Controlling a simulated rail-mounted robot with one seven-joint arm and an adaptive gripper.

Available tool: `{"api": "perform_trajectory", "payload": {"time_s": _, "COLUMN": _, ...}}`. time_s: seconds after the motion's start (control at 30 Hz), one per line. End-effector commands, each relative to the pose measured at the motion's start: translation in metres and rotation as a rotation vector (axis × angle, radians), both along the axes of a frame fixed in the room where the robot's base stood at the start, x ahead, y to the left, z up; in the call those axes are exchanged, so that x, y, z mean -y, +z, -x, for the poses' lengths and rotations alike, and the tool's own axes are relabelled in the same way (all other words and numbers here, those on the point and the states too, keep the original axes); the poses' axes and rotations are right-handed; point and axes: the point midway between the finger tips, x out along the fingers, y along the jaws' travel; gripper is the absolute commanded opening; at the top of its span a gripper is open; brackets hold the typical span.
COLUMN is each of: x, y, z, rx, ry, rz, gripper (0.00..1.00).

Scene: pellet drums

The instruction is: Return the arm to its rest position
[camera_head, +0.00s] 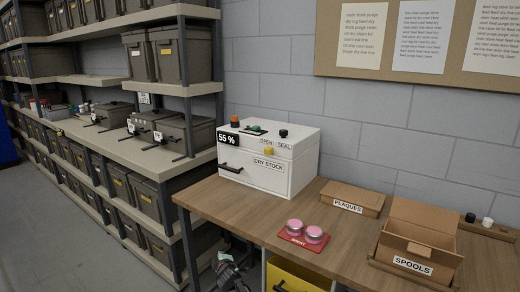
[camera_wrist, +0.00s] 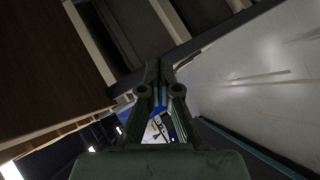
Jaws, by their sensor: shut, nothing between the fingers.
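My gripper (camera_wrist: 160,72) shows in the wrist view with its two dark fingers together at the tips. It is shut and holds nothing. It is clear of the worktop items. In the head view, a grey-green jointed shape (camera_head: 228,268) shows low beside the left end of the wooden table (camera_head: 215,197), below its top; it looks like the end of my arm, and its lower part is cut off by the picture edge.
A white dry stock box (camera_head: 265,175), a red spent mat (camera_head: 290,242) with two pink-topped tins, a plaques box (camera_head: 350,198) and an open spools box (camera_head: 410,245) stand on the table. A yellow bin (camera_head: 297,278) is below. Shelving (camera_head: 155,160) with grey drawers stands left; the floor aisle is clear.

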Motion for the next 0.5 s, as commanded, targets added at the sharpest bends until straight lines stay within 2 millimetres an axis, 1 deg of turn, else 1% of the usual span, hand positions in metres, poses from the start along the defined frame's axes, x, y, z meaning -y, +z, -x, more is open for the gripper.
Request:
{"api": "perform_trajectory", "payload": {"time_s": 0.03, "x": 0.027, "y": -0.027, "z": 0.015, "rx": -0.061, "ry": -0.05, "rz": -0.008, "gripper": 0.0}}
{"api": "perform_trajectory", "payload": {"time_s": 0.07, "x": 0.04, "y": -0.041, "z": 0.022, "rx": -0.097, "ry": -0.08, "rz": -0.015, "gripper": 0.0}}
{"api": "perform_trajectory", "payload": {"time_s": 0.1, "x": 0.057, "y": -0.06, "z": 0.032, "rx": -0.143, "ry": -0.12, "rz": -0.022, "gripper": 0.0}}
{"api": "perform_trajectory", "payload": {"time_s": 0.17, "x": 0.083, "y": -0.087, "z": 0.049, "rx": -0.213, "ry": -0.182, "rz": -0.037, "gripper": 0.0}}
{"api": "perform_trajectory", "payload": {"time_s": 0.2, "x": 0.1, "y": -0.105, "z": 0.062, "rx": -0.261, "ry": -0.223, "rz": -0.044, "gripper": 0.0}}
{"api": "perform_trajectory", "payload": {"time_s": 0.27, "x": 0.125, "y": -0.131, "z": 0.082, "rx": -0.332, "ry": -0.287, "rz": -0.058, "gripper": 0.0}}
{"api": "perform_trajectory", "payload": {"time_s": 0.3, "x": 0.141, "y": -0.148, "z": 0.097, "rx": -0.378, "ry": -0.33, "rz": -0.066, "gripper": 0.0}}
{"api": "perform_trajectory", "payload": {"time_s": 0.37, "x": 0.164, "y": -0.172, "z": 0.121, "rx": -0.449, "ry": -0.396, "rz": -0.078, "gripper": 0.0}}
{"api": "perform_trajectory", "payload": {"time_s": 0.4, "x": 0.179, "y": -0.187, "z": 0.138, "rx": -0.497, "ry": -0.44, "rz": -0.087, "gripper": 0.0}}
{"api": "perform_trajectory", "payload": {"time_s": 0.47, "x": 0.201, "y": -0.209, "z": 0.166, "rx": -0.568, "ry": -0.508, "rz": -0.099, "gripper": 0.0}}
{"api": "perform_trajectory", "payload": {"time_s": 0.5, "x": 0.215, "y": -0.223, "z": 0.186, "rx": -0.617, "ry": -0.554, "rz": -0.107, "gripper": 0.0}}
